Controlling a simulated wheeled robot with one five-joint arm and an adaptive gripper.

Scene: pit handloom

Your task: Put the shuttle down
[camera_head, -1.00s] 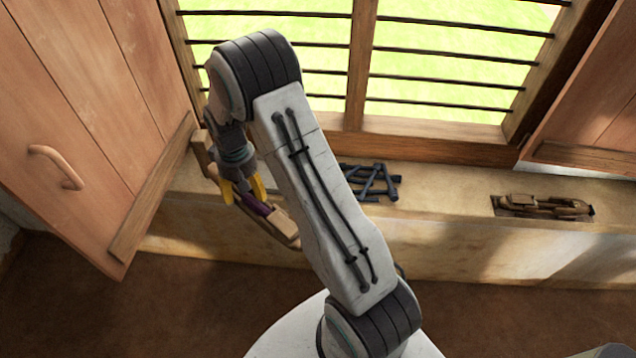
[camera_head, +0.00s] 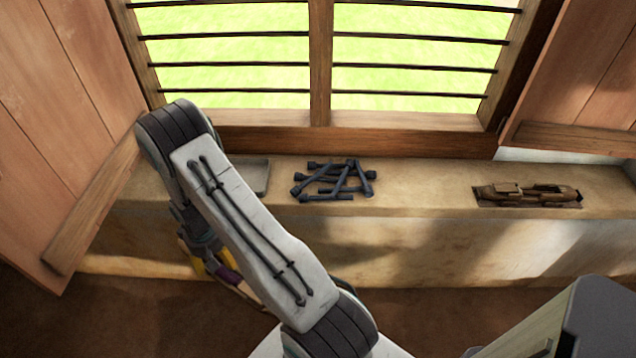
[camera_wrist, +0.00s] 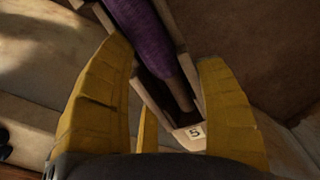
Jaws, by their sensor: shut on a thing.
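The shuttle is a long wooden frame with a purple bobbin in it. My gripper (camera_head: 212,264) is shut on it, low at the left in the head view, and my arm hides part of both. The shuttle (camera_head: 241,288) appears in front of the ledge's front face and tilts down to the right.
On the stone ledge (camera_head: 420,192) lie a pile of dark rods (camera_head: 335,180), a grey tray (camera_head: 262,176) partly behind my arm, and another wooden shuttle (camera_head: 527,193) on a dark patch. Ledge between pile and patch is bare. Shutters (camera_head: 70,110) stand open on both sides.

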